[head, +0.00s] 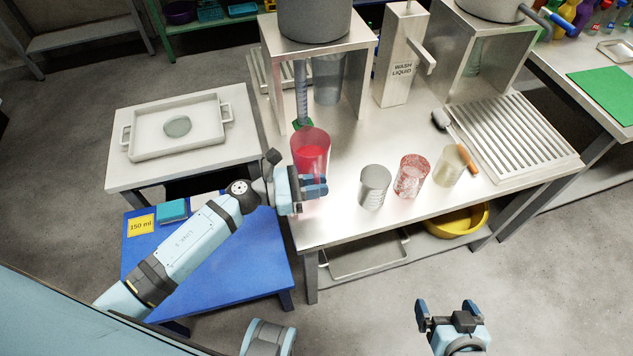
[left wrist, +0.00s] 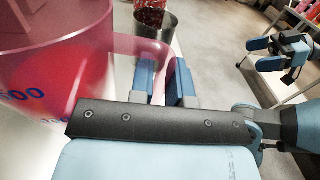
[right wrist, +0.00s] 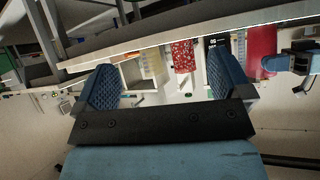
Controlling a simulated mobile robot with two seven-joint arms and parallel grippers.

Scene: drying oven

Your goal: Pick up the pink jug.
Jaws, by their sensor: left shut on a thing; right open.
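The pink jug (head: 311,148) is translucent and holds red content. It is at the left end of the steel table in the head view and looks upright. My left gripper (head: 318,186) is at its near side, shut on its handle. In the left wrist view the jug (left wrist: 45,75) fills the left side, and its handle (left wrist: 148,45) runs to the blue fingers (left wrist: 166,85). The gripper hides the jug's base, so I cannot tell whether it touches the table. My right gripper (head: 446,312) is open and empty, away from the table at the lower right.
A blue low table (head: 240,262) is under my left arm. A white tray (head: 140,145) sits at left.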

